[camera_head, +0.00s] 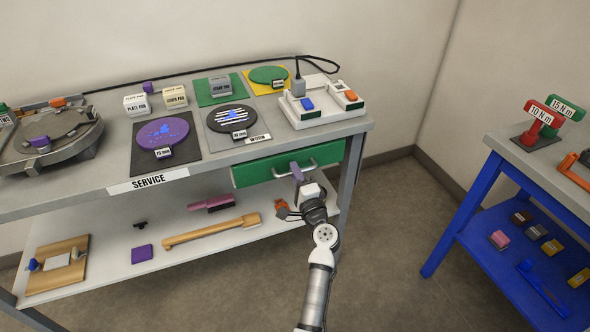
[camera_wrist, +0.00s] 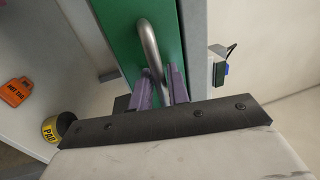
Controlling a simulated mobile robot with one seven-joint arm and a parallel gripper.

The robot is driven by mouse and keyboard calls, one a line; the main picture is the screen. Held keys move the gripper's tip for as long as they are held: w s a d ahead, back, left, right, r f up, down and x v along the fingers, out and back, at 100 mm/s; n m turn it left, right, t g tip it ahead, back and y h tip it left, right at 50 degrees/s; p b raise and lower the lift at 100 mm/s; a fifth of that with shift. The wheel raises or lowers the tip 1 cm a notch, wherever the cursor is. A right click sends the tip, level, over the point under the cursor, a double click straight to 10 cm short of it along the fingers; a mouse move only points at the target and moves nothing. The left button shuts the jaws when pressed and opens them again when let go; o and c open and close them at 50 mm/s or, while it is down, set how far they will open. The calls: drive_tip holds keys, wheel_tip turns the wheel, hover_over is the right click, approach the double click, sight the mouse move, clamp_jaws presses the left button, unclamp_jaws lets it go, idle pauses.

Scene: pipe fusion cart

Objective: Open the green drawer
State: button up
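The green drawer (camera_head: 255,172) is under the right end of the grey workbench top in the head view. Its front looks flush with the bench, with no gap showing. A curved metal handle (camera_head: 312,165) is on its front. The green front (camera_wrist: 118,22) and the handle (camera_wrist: 149,42) also show in the wrist view. My gripper (camera_head: 296,172) is at the drawer front. In the wrist view its purple fingers (camera_wrist: 160,88) stand on either side of the handle, closed in narrowly around it. Contact at the fingertips is partly hidden.
The workbench top (camera_head: 110,160) holds pads, discs and a white tray (camera_head: 325,112). Its lower shelf (camera_head: 185,265) holds a long tan tool (camera_head: 210,232) and small items. A blue cart (camera_head: 470,205) stands to the right. Floor (camera_head: 390,230) between them is clear.

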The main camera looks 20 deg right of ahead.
drive_tip(key=shift+w, duration=0.25)
clamp_jaws()
drive_tip(key=s+b, duration=0.4)
drive_tip(key=s, duration=1.6)
drive_tip(key=shift+s+d, duration=0.3)
unclamp_jaws()
